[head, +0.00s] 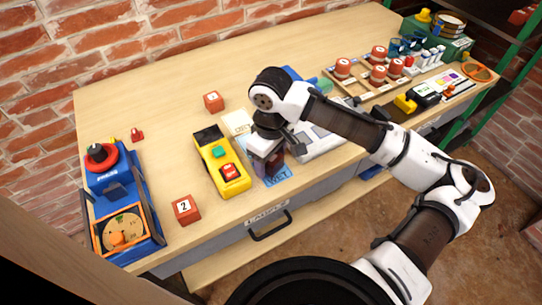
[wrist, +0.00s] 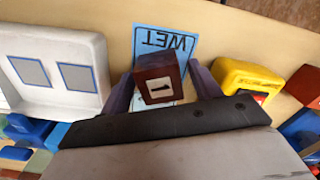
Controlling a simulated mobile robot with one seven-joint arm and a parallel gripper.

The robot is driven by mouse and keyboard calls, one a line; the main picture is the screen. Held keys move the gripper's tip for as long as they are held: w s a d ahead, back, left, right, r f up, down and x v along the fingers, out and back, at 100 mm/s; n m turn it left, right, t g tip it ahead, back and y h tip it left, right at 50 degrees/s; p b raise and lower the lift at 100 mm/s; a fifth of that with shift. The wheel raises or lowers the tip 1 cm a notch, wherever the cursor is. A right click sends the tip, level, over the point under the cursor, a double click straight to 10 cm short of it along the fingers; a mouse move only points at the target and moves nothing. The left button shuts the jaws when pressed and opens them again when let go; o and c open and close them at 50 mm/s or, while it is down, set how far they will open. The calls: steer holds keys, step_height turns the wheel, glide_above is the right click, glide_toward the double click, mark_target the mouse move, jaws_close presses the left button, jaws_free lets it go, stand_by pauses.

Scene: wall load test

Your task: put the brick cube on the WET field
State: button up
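The brick cube (wrist: 158,84) is dark red with a white label reading 1. The WET field (wrist: 164,45) is a light blue card with black lettering. In the wrist view the cube overlaps the card. In the head view my gripper (head: 270,150) is over the far part of the WET field (head: 278,178) and partly hides the cube. I cannot tell whether the cube touches the card.
A yellow device (head: 222,160) stands close left of the card, and a pale tray (head: 318,142) close right. Cube 2 (head: 186,209) and another red cube (head: 213,102) stand further left. A blue device (head: 122,200) is at the left end. Several weights (head: 378,75) stand right.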

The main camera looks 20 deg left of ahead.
step_height(320, 180, up, 12)
steer(key=shift+r, duration=0.2)
stand_by(0.5)
stand_by(0.4)
